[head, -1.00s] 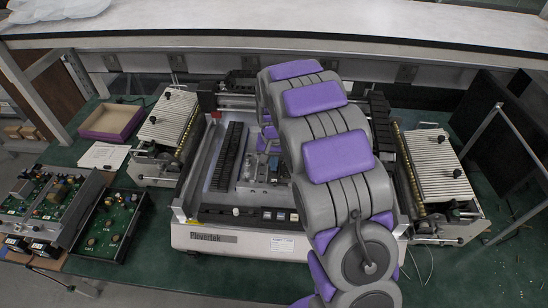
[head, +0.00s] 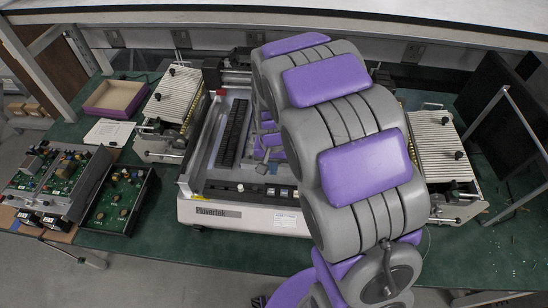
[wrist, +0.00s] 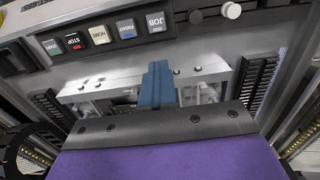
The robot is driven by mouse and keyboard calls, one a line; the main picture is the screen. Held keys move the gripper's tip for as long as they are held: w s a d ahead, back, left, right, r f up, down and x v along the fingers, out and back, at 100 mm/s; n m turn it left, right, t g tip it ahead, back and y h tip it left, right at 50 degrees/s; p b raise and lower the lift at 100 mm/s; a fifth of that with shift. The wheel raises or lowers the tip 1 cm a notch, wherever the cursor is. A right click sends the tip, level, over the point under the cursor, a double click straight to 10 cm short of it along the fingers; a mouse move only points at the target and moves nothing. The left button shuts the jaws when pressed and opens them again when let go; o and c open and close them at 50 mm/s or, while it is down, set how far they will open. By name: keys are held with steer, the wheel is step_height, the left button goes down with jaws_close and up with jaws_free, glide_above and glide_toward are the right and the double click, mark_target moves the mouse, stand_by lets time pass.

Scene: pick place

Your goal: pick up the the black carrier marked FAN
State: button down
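I cannot read the word FAN on anything in either view, so I cannot single out the black carrier. A black ribbed strip (head: 232,132) lies lengthwise inside the white Plovertek machine (head: 235,217); no mark on it is legible. My gripper (wrist: 157,85) shows in the wrist view as a narrow blue piece at the middle, in front of my dark plate and purple housing. It is over the machine's bed, near a silver bar (wrist: 195,76). Nothing is visibly held. My arm hides much of the machine's middle and right in the head view.
A row of buttons (wrist: 100,35) is close to my gripper. Silver ribbed units (head: 175,97) and (head: 446,145) flank the machine. Circuit boards (head: 112,200) and an open purple-edged box (head: 113,99) lie at left. A white shelf (head: 200,12) runs across the back.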

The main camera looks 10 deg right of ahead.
steer(key=shift+s+a, duration=0.35)
steer(key=shift+s, duration=0.3)
steer(key=shift+d, duration=0.1)
steer(key=shift+c, duration=1.9)
jaws_free()
steer(key=shift+r, duration=0.1)
